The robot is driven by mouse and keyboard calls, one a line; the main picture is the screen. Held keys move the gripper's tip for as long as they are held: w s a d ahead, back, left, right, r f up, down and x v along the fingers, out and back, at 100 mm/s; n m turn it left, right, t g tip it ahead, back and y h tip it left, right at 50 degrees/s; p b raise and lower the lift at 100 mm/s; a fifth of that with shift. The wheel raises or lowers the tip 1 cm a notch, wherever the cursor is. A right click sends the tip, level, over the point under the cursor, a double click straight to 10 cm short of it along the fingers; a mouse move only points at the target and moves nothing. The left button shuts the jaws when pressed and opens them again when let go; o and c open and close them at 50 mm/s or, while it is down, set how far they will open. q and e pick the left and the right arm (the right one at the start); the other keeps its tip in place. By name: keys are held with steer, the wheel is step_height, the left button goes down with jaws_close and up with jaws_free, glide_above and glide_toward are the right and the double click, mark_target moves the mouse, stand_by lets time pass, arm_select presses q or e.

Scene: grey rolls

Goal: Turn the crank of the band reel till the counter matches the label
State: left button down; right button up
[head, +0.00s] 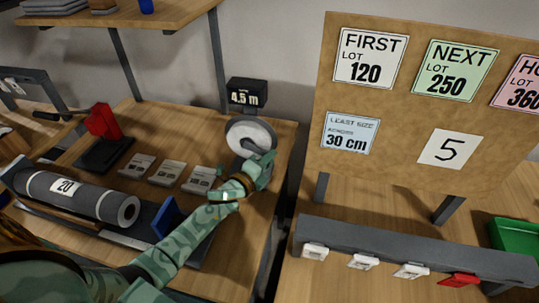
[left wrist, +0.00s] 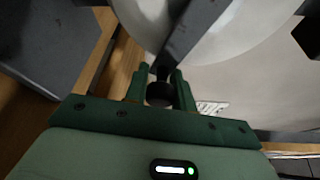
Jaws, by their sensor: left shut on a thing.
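The band reel (head: 245,132) is a pale disc on the wooden bench, below a black counter box (head: 245,94) that reads 4.5 m. My left gripper (head: 257,165) is at the reel's lower right. In the left wrist view, its two green fingers (left wrist: 160,88) are shut on the dark round crank knob (left wrist: 160,95). The dark crank arm (left wrist: 192,32) runs from there up across the pale reel (left wrist: 245,30). A grey roll (head: 90,198) at the left carries a white label reading 20 (head: 65,186). My right gripper is not in view.
A board shows cards reading FIRST LOT 120 (head: 367,58), NEXT LOT 250 (head: 457,70), least size 30 cm (head: 350,134) and 5 (head: 449,149). Several grey blocks (head: 170,173) and a red tool (head: 103,125) stand on the bench. A green bin (head: 515,240) is at far right.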

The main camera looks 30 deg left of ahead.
arm_select(q)
steer(key=m, duration=0.1)
steer(key=a+f+m, duration=0.1)
steer(key=f+m+g+p, duration=0.1)
steer(key=shift+s+a+y, duration=0.15)
steer(key=shift+s+y, duration=0.1)
steer(key=shift+y, duration=0.15)
steer(key=shift+s+a+f+m+g+y+p, duration=0.15)
steer(key=shift+a+f+m+g+y+p, duration=0.4)
steer(key=shift+m, duration=0.45)
steer(key=shift+s+a+f+m+g+y+p, duration=0.2)
steer(key=shift+a+f+m+y+p, duration=0.35)
steer(key=shift+a+m, duration=0.4)
steer(key=shift+f, duration=0.1)
steer(key=c, duration=1.2)
jaws_free()
